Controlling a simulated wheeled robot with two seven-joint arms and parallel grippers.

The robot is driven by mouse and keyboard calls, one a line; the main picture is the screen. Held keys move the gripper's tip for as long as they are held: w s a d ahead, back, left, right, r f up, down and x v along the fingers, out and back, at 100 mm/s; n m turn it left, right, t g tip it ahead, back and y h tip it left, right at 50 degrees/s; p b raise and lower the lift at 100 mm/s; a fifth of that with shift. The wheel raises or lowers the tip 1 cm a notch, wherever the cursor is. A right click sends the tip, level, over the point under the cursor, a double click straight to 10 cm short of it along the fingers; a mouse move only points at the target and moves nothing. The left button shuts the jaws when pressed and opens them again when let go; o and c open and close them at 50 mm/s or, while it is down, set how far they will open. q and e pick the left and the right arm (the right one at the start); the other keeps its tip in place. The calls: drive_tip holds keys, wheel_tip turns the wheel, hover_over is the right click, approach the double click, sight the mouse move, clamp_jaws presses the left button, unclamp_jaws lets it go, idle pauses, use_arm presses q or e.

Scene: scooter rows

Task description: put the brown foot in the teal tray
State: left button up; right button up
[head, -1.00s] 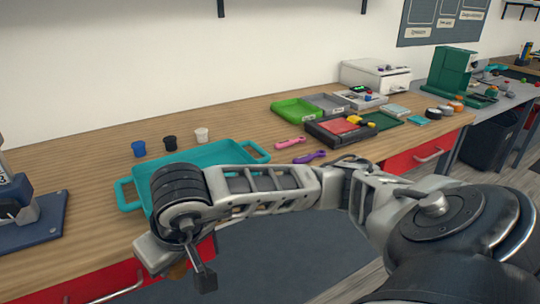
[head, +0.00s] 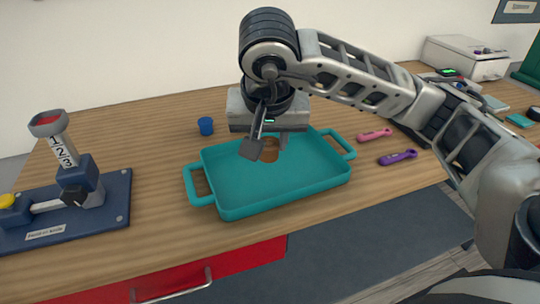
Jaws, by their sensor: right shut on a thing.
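The teal tray (head: 265,201) lies on the wooden bench near its front edge, with a handle at each end. My right gripper (head: 268,147) points down over the back part of the tray. It is shut on the brown foot (head: 270,155), which shows as a small brown patch between the fingers. The near finger hides part of the foot. I cannot tell whether the foot touches the tray floor. The rest of the tray floor looks empty. My left gripper is not in view.
A blue cup (head: 205,126) stands behind the tray. A blue stand with a lever (head: 78,190) is at the left. A pink tool (head: 375,135) and a purple tool (head: 398,157) lie to the right of the tray. A red drawer (head: 180,275) is below.

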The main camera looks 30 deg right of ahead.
drive_tip(key=w+d+f, duration=0.2)
drive_tip(key=w+f, duration=0.1)
drive_tip(key=w+d+f, duration=0.3)
drive_tip(key=shift+f, duration=0.1)
drive_tip(key=shift+w+d+f, duration=0.2)
drive_tip(key=shift+w+f, duration=0.15)
drive_tip(key=shift+f, duration=0.15)
drive_tip(key=x, duration=0.2)
drive_tip(key=p+x, duration=0.1)
drive_tip(key=shift+s+a+f, duration=0.15)
drive_tip(key=shift+s+f, duration=0.1)
drive_tip(key=shift+f, duration=0.4)
drive_tip(key=o, duration=0.9)
drive_tip(key=shift+o, duration=0.2)
